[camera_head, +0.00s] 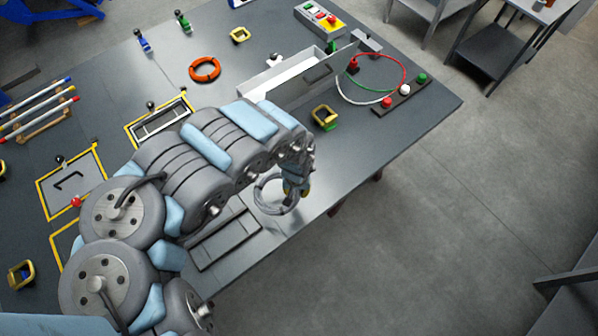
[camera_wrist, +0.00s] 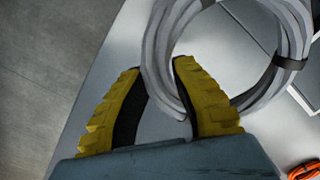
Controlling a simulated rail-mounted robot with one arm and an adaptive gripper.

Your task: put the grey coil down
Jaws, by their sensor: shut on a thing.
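The grey coil (camera_head: 259,193) is a ring of several strands with dark bands, near the front edge of the grey table (camera_head: 405,140) in the head view. My gripper (camera_head: 299,190) is at the right side of the coil, partly hidden by my arm. In the wrist view, the yellow ridged fingers of my gripper (camera_wrist: 158,68) are shut on the coil, and the coil (camera_wrist: 160,45) extends up and right from them. A strand passes between the fingers, against the right one. I cannot tell whether the coil touches the table.
A dark rectangular panel (camera_head: 222,238) lies left of the coil. An orange ring (camera_head: 205,69) lies farther back. The table right of the coil is bare up to its edge.

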